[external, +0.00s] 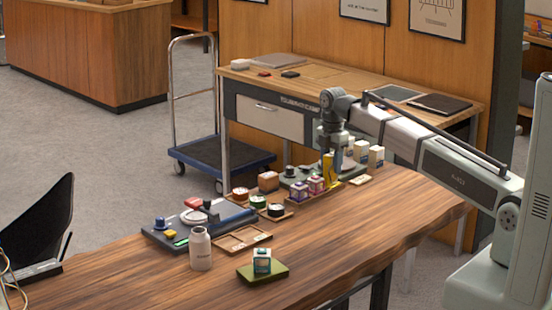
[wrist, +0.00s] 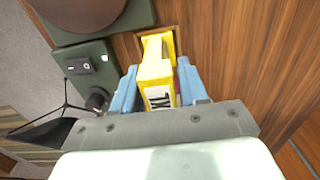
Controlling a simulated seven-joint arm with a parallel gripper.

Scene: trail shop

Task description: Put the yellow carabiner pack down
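The yellow carabiner pack (wrist: 156,84) stands between the two blue fingers of my gripper (wrist: 158,88) in the wrist view. Dark lettering shows on its near face. In the external view the yellow pack (external: 328,170) is upright under my gripper (external: 331,158), at the right end of a low wooden tray with small purple boxes. My gripper appears shut on the pack, with a finger on each side. A wooden tray edge (wrist: 171,31) shows just beyond the pack. I cannot tell whether the pack's bottom touches the tray.
Small white boxes (external: 376,156) stand close right of my gripper. A dark green device (wrist: 85,68) lies beside the pack. A bottle (external: 200,248), an empty wooden tray (external: 236,239) and a green tray (external: 246,276) with a small box are nearer. The table's right side is clear.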

